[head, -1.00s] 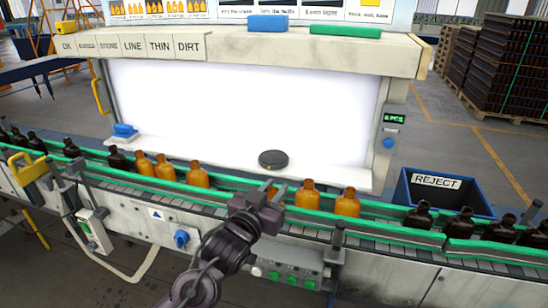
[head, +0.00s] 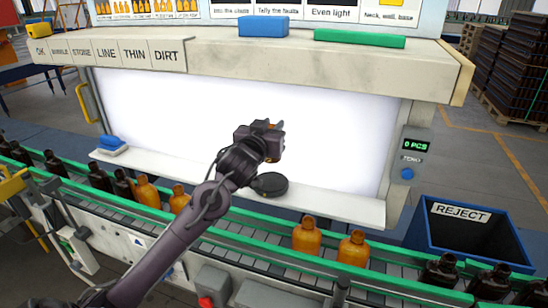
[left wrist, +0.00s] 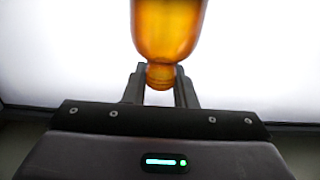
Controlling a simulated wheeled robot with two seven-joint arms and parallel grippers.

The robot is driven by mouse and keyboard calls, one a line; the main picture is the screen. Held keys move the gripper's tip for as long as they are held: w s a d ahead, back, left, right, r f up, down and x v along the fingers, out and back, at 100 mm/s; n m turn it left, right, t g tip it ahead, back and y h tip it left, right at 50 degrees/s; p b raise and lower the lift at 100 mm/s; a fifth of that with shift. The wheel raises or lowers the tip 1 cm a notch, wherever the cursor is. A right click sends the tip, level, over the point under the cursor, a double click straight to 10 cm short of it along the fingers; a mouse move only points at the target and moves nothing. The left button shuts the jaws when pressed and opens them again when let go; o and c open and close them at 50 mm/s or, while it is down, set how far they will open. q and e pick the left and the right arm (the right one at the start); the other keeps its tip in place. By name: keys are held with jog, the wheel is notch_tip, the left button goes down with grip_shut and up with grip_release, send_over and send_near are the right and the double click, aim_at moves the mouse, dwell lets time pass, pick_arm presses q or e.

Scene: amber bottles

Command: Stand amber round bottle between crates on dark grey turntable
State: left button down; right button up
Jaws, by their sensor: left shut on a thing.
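My left gripper (head: 272,128) is shut on an amber round bottle (left wrist: 168,28), in front of the bright light panel. In the left wrist view the fingers close on the bottle's neck and its body extends beyond them. In the head view the gripper mostly hides the bottle; only small orange patches show. The dark grey turntable (head: 269,185), a round disc on the white ledge, is below the gripper and bare where it shows. My arm covers part of the view just left of it. My right gripper is not in view.
Amber bottles (head: 306,237) and dark bottles (head: 439,273) stand on the green-railed conveyor in front of the ledge. A blue REJECT bin (head: 470,232) is at right. A blue-handled item (head: 112,145) lies on the ledge's left end. Stacked dark crates (head: 505,70) stand behind right.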

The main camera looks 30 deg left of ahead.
pick_arm(q)
jog(key=f, duration=0.3)
jog(key=shift+s+p, duration=0.3)
jog(key=shift+s, duration=0.1)
jog(key=f, duration=0.2)
jog(key=shift+w+f+p, duration=0.3)
jog(key=shift+w, duration=0.05)
jog(key=shift+s+f, duration=0.2)
jog(key=shift+f, duration=0.4)
jog(key=c, duration=1.6)
grip_release()
jog(key=shift+w+f, duration=0.1)
jog(key=o, duration=0.4)
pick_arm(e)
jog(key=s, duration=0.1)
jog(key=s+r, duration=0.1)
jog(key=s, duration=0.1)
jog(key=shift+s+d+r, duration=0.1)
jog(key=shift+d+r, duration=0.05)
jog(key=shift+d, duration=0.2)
